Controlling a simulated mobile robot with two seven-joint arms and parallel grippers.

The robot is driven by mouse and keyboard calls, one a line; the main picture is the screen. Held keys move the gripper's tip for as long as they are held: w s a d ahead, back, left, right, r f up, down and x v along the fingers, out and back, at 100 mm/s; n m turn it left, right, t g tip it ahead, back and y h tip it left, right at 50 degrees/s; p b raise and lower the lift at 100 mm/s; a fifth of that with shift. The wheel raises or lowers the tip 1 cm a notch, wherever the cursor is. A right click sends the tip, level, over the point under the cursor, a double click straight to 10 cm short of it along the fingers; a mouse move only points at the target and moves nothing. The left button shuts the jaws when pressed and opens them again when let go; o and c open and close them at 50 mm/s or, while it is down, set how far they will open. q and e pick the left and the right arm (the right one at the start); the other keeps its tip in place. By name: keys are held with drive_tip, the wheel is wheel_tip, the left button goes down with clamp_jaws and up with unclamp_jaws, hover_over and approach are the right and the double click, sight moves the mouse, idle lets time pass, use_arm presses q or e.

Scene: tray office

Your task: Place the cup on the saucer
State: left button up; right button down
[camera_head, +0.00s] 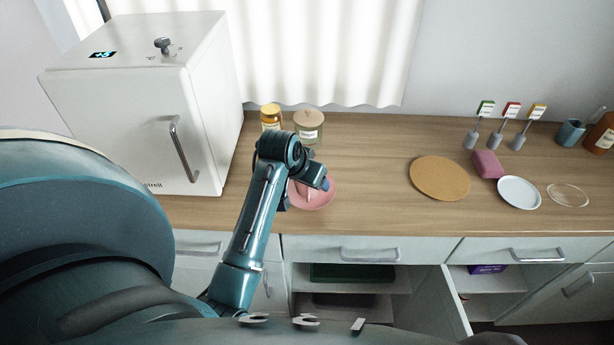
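The fingers are too small and hidden to tell open from shut. A pale white plate (518,193) lies further right. My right gripper is not in view.
A yellow-lidded jar (270,117) and a lidded canister (309,128) stand behind the arm. A white fridge (140,110) stands left. A round cork mat (440,178), a pink block (487,164) and a clear disc (568,195) lie right. An open cabinet door (445,300) is below.

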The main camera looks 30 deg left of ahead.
use_arm(q)
drive_tip(key=shift+f, duration=0.1)
drive_tip(key=o, duration=1.1)
drive_tip(key=shift+c, duration=0.2)
drive_tip(key=v, duration=1.2)
